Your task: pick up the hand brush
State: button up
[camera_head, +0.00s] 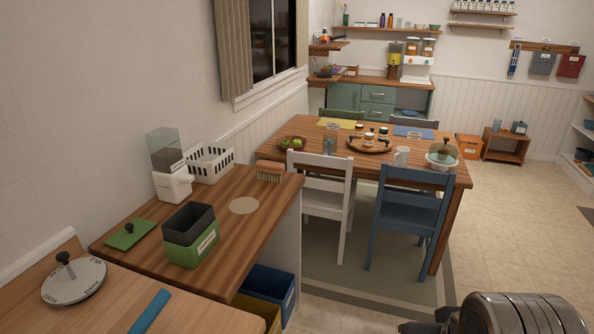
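The hand brush (270,171) has a brown wooden back and pale bristles. It lies bristles down on the wooden counter (222,215), near the far right corner. A round beige disc (243,205) lies flat in front of it. My arm shows at the bottom right as a ribbed metal cylinder, with a dark part, perhaps of my gripper (428,325), cut off by the lower edge. It is well apart from the brush, to the right and nearer. Its fingertips cannot be made out.
A white basket (210,162), a white dispenser (171,177) and a green bin (190,240) stand left of the brush. A white chair (322,200), a blue chair (408,218) and a dining table (440,182) stand beyond.

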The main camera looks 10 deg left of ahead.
aim_at(272, 172)
jog(key=z, duration=0.8)
jog(key=i, duration=2.7)
jog(key=u, duration=1.05)
